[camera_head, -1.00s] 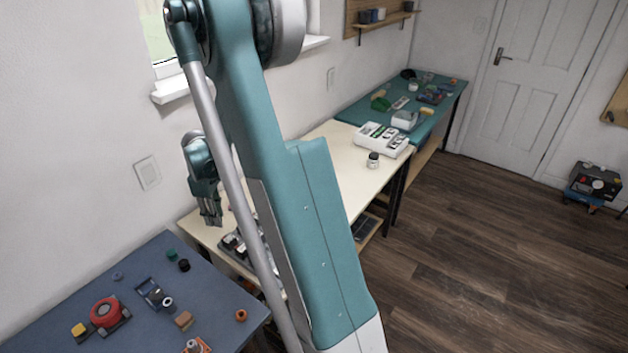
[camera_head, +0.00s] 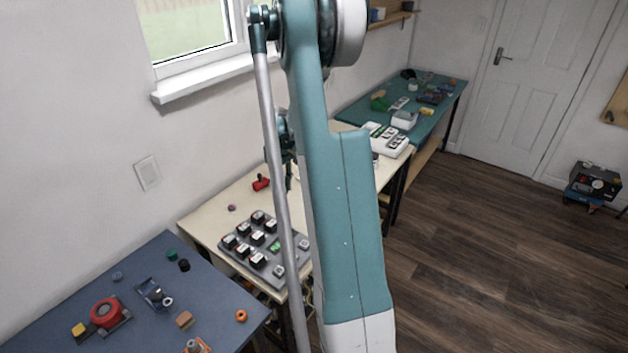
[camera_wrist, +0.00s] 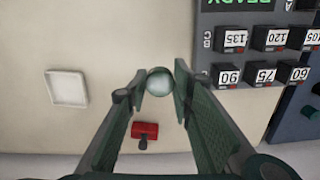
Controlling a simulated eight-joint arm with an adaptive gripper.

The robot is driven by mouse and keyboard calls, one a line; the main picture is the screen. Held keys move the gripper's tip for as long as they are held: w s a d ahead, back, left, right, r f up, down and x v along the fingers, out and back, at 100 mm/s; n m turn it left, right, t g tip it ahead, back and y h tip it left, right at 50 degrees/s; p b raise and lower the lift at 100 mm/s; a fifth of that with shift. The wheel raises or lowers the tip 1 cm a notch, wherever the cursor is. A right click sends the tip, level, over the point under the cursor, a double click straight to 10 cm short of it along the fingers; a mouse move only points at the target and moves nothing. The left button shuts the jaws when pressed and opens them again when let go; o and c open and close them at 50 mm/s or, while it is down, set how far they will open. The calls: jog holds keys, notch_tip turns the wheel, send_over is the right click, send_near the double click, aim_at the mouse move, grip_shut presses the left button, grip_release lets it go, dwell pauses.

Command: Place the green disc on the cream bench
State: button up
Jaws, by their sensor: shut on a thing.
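My gripper (camera_wrist: 160,94) is shut on a round, pale green disc (camera_wrist: 159,86), held between the fingertips in the wrist view. The cream bench (camera_wrist: 100,35) lies below it; how far below I cannot tell. In the head view my gripper (camera_head: 289,178) is partly hidden behind my arm, over the cream bench (camera_head: 205,222), and the disc cannot be made out there.
A grey tray of labelled blocks (camera_head: 248,265) stands on the cream bench's near part. A small red object (camera_head: 261,183) lies by the wall side. The wrist view shows a white square (camera_wrist: 67,88). A blue bench (camera_head: 75,275) holds several parts.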

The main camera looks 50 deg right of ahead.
jog(key=s+d+m, duration=0.2)
jog(key=s+d, duration=0.2)
jog(key=d, duration=0.3)
jog(key=shift+s+d, duration=0.25)
jog(key=shift+s, duration=0.15)
jog(key=shift+f+b, duration=0.5)
jog(key=shift+f, duration=2.65)
jog(key=shift+f, duration=0.1)
jog(key=shift+f+b, duration=0.35)
jog(key=shift+f, duration=1.4)
jog(key=shift+f, duration=0.15)
jog(key=o, duration=0.8)
jog(key=shift+c, duration=0.2)
